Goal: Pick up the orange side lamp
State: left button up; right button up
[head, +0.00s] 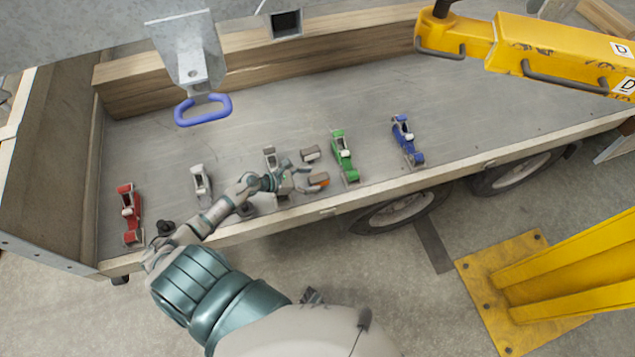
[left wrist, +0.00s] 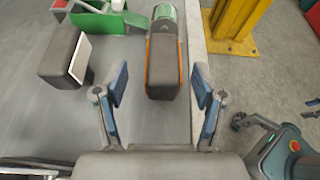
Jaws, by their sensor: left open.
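The orange side lamp (head: 318,179) is a small dark block with orange edges, lying on the grey trailer bed near its front edge. In the left wrist view the orange side lamp (left wrist: 163,62) lies lengthwise ahead, its near end roughly level with the fingertips. My left gripper (head: 303,178) is open and empty beside the lamp. In the left wrist view its two blue-grey fingers (left wrist: 159,88) stand apart, one to each side of the lamp's near end. I cannot tell whether they touch it. My right gripper is not in view.
A similar lamp with a white face (head: 310,154) lies just behind; it is left in the wrist view (left wrist: 68,57). Green (head: 343,157), blue (head: 407,140), red (head: 130,214) and grey (head: 201,184) ratchet-like devices stand along the bed. A yellow post (head: 560,265) stands right.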

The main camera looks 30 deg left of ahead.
aim_at(318, 179)
pick_arm(q)
jog(key=x, duration=0.3)
jog(key=shift+w+d, duration=0.1)
jog(key=shift+d, duration=0.25)
jog(key=shift+a, duration=0.25)
grip_shut()
